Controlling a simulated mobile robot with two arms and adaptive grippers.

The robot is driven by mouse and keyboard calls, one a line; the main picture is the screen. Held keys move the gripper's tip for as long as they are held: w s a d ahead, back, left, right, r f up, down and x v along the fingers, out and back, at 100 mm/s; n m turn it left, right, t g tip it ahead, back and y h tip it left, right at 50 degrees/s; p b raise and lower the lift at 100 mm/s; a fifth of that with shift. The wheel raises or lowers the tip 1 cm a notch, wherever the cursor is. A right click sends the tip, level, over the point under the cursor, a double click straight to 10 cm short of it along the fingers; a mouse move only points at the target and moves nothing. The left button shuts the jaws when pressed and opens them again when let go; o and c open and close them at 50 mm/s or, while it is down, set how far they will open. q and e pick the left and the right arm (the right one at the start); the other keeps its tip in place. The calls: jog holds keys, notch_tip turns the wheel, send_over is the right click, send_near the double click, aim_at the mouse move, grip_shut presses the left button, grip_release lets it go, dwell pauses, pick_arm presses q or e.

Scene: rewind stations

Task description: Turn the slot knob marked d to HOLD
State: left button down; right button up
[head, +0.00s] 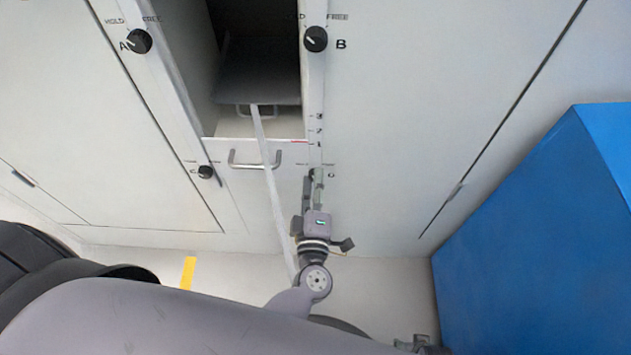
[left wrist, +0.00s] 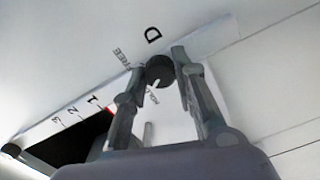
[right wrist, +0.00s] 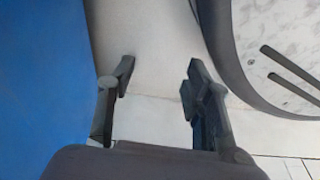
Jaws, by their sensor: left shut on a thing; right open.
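The knob marked D (left wrist: 160,68) is a small black round knob on a pale panel strip. In the left wrist view it sits between the two fingertips of my left gripper (left wrist: 159,66), which is shut on it. A white mark on the knob's front points down toward the HOLD label (left wrist: 152,97). The FREE label (left wrist: 122,55) is up and left of the knob. In the head view my left gripper (head: 314,180) reaches up to the D knob and mostly hides it. My right gripper (right wrist: 158,80) is open and empty above the pale floor.
Knobs A (head: 138,41), B (head: 316,39) and C (head: 206,172) are on the same cabinet front. An open bay (head: 258,45) lies between A and B. A pale strip (head: 272,180) hangs from it past a metal handle (head: 240,164). A blue block (head: 545,240) stands at right.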

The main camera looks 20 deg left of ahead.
pick_arm(q)
jog(key=shift+n, duration=1.7)
pick_arm(e)
jog(key=shift+w+r, duration=0.45)
jog(key=shift+r, duration=0.2)
pick_arm(q)
jog(key=c, duration=1.3)
grip_release()
pick_arm(e)
jog(key=shift+w+a, duration=0.1)
pick_arm(q)
jog(key=v, duration=1.2)
